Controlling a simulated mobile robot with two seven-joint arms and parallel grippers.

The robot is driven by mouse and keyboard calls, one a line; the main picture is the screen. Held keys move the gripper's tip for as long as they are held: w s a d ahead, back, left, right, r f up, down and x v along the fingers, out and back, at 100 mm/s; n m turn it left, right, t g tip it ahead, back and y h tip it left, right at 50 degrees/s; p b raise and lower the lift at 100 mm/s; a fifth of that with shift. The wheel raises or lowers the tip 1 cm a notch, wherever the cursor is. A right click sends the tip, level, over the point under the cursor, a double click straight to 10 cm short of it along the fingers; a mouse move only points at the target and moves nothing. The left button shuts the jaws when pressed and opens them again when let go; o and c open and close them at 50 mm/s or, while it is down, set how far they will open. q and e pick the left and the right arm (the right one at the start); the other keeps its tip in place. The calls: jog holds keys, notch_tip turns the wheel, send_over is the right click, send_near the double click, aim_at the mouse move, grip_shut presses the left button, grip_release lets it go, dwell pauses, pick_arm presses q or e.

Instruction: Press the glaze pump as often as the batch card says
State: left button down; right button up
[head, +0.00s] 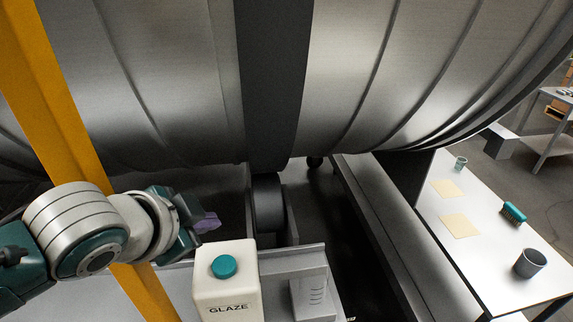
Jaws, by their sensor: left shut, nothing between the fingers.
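The glaze pump is a cream box (226,288) marked GLAZE, with a round teal button (223,266) on its top, at the bottom centre of the head view. My left gripper (205,222) is shut and empty. It is just above and left of the box, behind the button in the picture, and looks apart from it. Two blank-looking pale yellow cards lie on the white table, one nearer (460,226) and one farther (446,188). I cannot read any writing on them or tell whether either is the batch card. My right gripper is out of view.
The large metal drum (170,70) fills the top. A yellow post (62,120) stands at the left, close to my left arm. A grey slotted block (312,296) sits right of the pump. The white table (490,260) holds a dark cup (530,263), a teal brush (513,212) and a small glass (460,163).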

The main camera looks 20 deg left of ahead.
pick_arm(q)
jog(key=b, duration=0.7)
send_over(219, 270)
notch_tip(219, 270, down, 7)
jog(key=shift+f, duration=0.55)
jog(key=shift+f, duration=0.1)
dwell(1.0)
jog(key=shift+f+b, duration=0.3)
jog(key=shift+f+b, duration=0.4)
jog(key=shift+f, duration=0.2)
dwell(0.6)
jog(key=shift+r, duration=0.1)
jog(key=shift+r+p, duration=0.95)
jog(key=shift+p, duration=0.2)
